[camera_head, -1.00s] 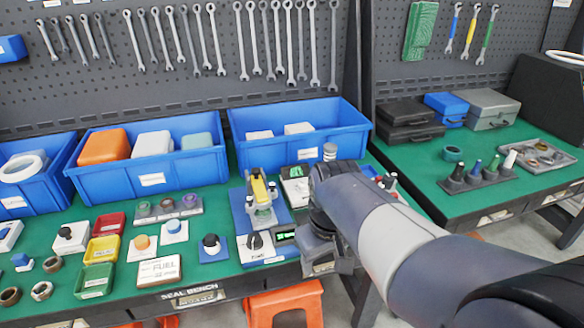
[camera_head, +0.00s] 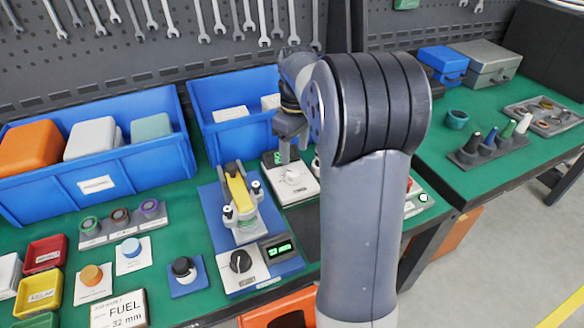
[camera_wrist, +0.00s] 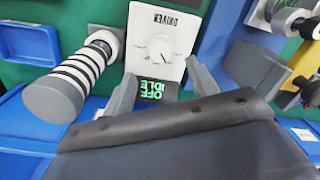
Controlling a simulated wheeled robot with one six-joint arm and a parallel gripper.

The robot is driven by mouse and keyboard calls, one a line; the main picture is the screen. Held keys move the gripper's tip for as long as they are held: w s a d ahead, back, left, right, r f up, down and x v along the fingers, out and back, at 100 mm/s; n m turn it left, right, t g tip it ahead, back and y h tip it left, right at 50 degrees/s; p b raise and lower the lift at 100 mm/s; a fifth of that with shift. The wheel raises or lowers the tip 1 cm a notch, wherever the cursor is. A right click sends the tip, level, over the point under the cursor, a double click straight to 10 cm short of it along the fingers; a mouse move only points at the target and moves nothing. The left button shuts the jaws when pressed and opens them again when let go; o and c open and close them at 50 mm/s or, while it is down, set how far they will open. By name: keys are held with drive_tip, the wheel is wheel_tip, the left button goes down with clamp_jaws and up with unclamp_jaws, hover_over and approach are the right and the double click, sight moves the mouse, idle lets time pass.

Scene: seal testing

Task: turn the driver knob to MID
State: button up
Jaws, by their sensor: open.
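The driver unit (camera_head: 296,188) is a white box at the back of the bench, right of the blue-based fixture. Its pale round knob (camera_head: 292,175) is on top; the wrist view shows this knob (camera_wrist: 162,47) with a dark pointer mark, under an upside-down label seemingly reading DRIVER. Its small display (camera_wrist: 157,89) shows green upside-down text, OFF and IDLE. My gripper (camera_head: 285,155) points down over the unit's display end. In the wrist view its open fingers (camera_wrist: 162,88) stand either side of the display, short of the knob and not around it.
A clamp fixture (camera_head: 240,200) with a yellow part stands left of the driver. A black knob (camera_head: 240,261) and green-lit display (camera_head: 278,248) sit in front. A blue bin (camera_head: 240,133) is close behind. In the wrist view a striped grey-and-white cylinder (camera_wrist: 88,67) is close left.

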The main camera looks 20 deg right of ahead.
sight(293, 172)
wheel_tip(293, 172, down, 7)
drive_tip(key=shift+a+b, duration=0.15)
drive_tip(key=shift+b, duration=0.2)
drive_tip(key=shift+c, duration=0.4)
drive_tip(key=c, duration=0.9)
